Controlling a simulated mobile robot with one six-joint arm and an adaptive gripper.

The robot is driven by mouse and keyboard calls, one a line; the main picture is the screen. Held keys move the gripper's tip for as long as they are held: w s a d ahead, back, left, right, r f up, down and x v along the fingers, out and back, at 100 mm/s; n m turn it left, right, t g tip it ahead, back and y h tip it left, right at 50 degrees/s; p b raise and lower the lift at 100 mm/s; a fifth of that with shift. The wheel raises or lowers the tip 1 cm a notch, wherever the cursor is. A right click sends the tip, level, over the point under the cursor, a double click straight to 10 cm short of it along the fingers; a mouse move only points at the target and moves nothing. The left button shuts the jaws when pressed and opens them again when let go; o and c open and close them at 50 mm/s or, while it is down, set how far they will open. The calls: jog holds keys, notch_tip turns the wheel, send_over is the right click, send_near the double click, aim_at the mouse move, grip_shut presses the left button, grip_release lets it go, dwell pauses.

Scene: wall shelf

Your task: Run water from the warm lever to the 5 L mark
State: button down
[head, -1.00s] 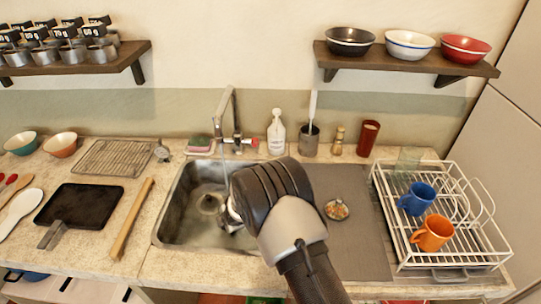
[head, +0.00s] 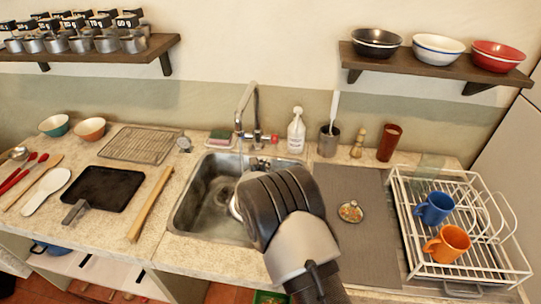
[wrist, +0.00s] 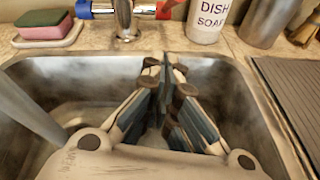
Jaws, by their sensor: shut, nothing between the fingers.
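The metal faucet (head: 248,108) stands behind the sink (head: 180,212). A thin stream falls from its spout into the sink. The red lever (head: 274,139) is on the faucet's right; it also shows at the top of the wrist view (wrist: 165,8). The blue lever (wrist: 83,9) is on the left. My gripper (wrist: 165,68) is shut and empty. Its fingers are over the sink, pointing towards the back wall below the faucet, apart from both levers. In the head view my wrist hides part of the basin. I cannot make out a 5 L mark.
A soap bottle (head: 297,132) stands right of the faucet, and a sponge on a dish (head: 220,139) left of it. A metal cup with a brush (head: 328,141) is farther right. A dish rack (head: 480,275) with mugs is at the right. Haze hangs in the sink.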

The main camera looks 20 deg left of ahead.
jog(key=w+r+b, duration=0.1)
jog(key=w+r, duration=0.1)
jog(key=w, duration=0.3)
jog(key=shift+w+a, duration=0.2)
jog(key=shift+w, duration=0.2)
jog(key=shift+s+r, duration=0.1)
jog(key=shift+r, duration=0.05)
